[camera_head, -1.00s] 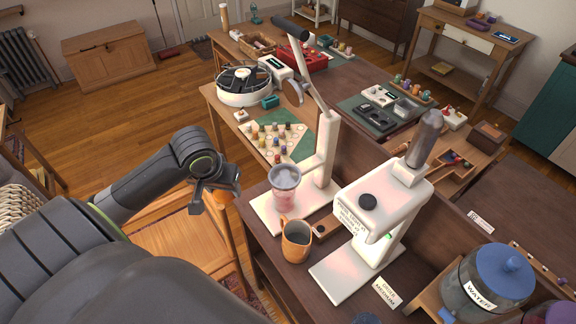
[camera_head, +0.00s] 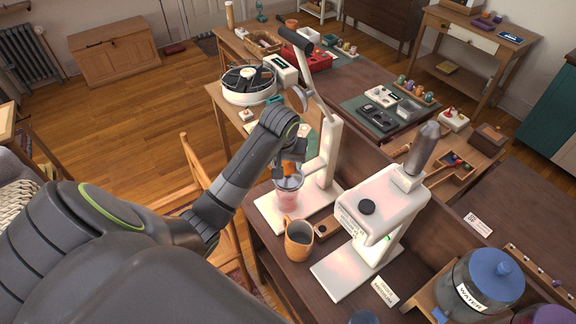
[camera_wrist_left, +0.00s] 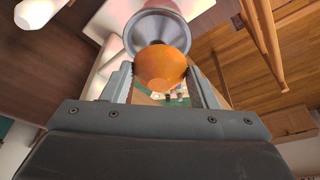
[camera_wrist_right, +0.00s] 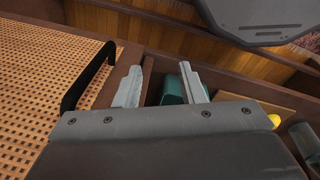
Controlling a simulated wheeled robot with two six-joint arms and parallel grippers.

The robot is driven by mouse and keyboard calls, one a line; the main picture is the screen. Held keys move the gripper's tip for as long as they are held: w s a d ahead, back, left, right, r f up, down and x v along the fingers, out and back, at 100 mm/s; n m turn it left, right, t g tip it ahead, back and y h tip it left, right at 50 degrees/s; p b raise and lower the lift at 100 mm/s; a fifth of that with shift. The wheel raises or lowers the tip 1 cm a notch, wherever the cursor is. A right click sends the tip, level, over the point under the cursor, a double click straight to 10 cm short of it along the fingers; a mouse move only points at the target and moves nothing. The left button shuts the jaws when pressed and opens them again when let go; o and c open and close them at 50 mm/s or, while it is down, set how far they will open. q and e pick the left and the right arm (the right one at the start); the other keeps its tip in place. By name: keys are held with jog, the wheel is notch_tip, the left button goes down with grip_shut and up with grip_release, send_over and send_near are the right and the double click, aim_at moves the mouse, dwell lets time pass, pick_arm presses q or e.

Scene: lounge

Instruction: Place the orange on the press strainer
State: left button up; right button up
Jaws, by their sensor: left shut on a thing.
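The orange (camera_wrist_left: 160,67) is held between the two fingers of my left gripper (camera_wrist_left: 161,82) in the left wrist view. In the head view the orange (camera_head: 289,167) shows just above the press strainer (camera_head: 289,181), a grey cup-shaped piece on the white lever press (camera_head: 327,165). In the left wrist view the round metal strainer (camera_wrist_left: 156,30) is partly covered by the orange. I cannot tell whether they touch. My right gripper (camera_wrist_right: 160,86) is open, its fingers apart with nothing between them. It is out of the head view.
An orange mug (camera_head: 298,240) stands in front of the press. A second white machine (camera_head: 379,211) with a grey handle stands to the right. A water jar (camera_head: 487,283) is at the lower right.

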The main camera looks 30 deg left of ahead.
aim_at(287, 165)
pick_arm(q)
jog(key=shift+w+d, duration=0.2)
jog(key=shift+w, duration=0.15)
notch_tip(287, 165, down, 2)
jog(key=shift+f+p, duration=0.25)
jog(key=shift+p, duration=0.55)
jog(key=shift+f, duration=0.45)
jog(key=shift+a, duration=0.1)
jog(key=shift+f, duration=0.6)
jog(key=o, duration=1)
jog(key=shift+o, duration=0.2)
